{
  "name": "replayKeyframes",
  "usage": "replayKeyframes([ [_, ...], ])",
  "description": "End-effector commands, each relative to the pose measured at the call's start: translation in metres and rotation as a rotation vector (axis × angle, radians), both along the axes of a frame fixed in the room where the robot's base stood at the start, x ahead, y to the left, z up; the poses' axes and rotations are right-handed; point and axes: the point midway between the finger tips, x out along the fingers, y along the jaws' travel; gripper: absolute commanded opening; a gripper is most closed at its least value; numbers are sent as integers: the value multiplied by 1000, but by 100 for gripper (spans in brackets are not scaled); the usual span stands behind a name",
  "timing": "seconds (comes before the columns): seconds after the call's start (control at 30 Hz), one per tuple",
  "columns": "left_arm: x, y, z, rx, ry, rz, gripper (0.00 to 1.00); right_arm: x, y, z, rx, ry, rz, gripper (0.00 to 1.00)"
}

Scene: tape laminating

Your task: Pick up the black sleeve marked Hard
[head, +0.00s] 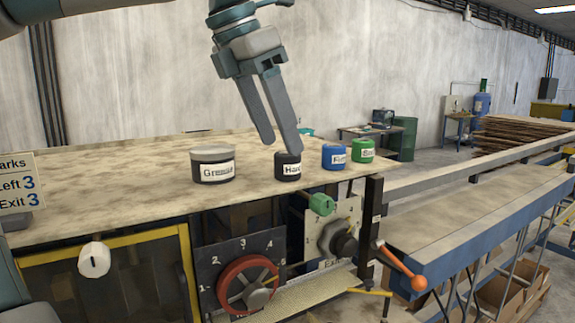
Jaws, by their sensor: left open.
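The black sleeve marked Hard (287,170) stands upright on the worn machine top (130,180), near its front edge. Its white label faces me and is partly readable. My left gripper (282,147) comes down from above, open, with two long grey fingers. The right fingertip is at the sleeve's top edge in the picture, and the left fingertip is up and to the left of it. I cannot tell whether a finger touches the sleeve. The sleeve is not held. My right gripper is not in view.
A larger dark tin marked Grease (212,170) stands left of the sleeve. A blue sleeve (334,157) and a green sleeve (362,151) stand to its right. Below the front edge are a red handwheel (247,284) and an orange-handled lever (402,268).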

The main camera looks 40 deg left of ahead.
Motion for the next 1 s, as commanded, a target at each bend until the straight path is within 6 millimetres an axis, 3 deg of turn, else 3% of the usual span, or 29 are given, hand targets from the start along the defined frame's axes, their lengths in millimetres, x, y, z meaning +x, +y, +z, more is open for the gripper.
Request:
replayKeyframes([
  [0.3, 14, -2, -23, -1, 5, -2, 55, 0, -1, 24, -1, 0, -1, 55],
  [0.5, 21, -4, -43, 0, 3, -1, 55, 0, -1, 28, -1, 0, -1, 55],
  [1.0, 22, -4, -46, 0, 0, 0, 55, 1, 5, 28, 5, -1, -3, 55],
])
